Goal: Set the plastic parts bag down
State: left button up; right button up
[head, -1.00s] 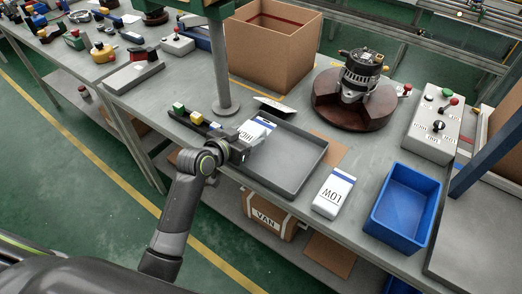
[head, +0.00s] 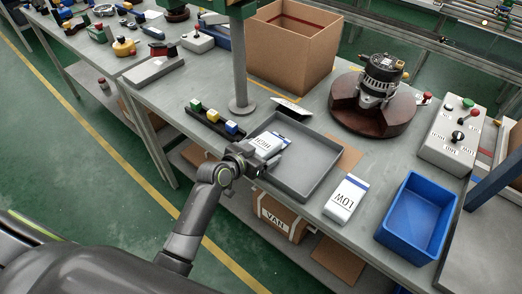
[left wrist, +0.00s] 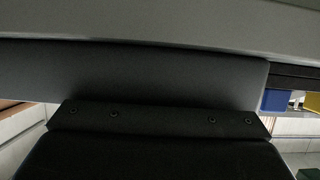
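A white packet marked HIGH with a blue band (head: 268,144), apparently the plastic parts bag, is over the left end of the grey tray (head: 311,183). My left gripper (head: 254,164) is at the packet's near end and appears shut on it; the fingertips are small and partly hidden. I cannot tell whether the packet touches the tray floor. The left wrist view is mostly filled by a dark gripper body and a grey surface, and the packet cannot be made out there. My right gripper is not in view.
A similar packet marked LOW (head: 345,199) lies right of the tray, beside a blue bin (head: 416,216). A rack with coloured blocks (head: 212,119) and a green-topped post (head: 240,70) stand to the left. An alternator on a round base (head: 375,101) and a cardboard box (head: 291,45) stand behind.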

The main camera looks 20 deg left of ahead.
pick_arm(q)
jog(key=shift+s+f, duration=0.1)
jog(key=shift+s+a+r, duration=0.15)
jog(key=shift+s+r, duration=0.05)
jog(key=shift+s, duration=0.15)
jog(key=b+v, duration=0.1)
jog(key=v, duration=1)
jog(key=shift+r, duration=0.15)
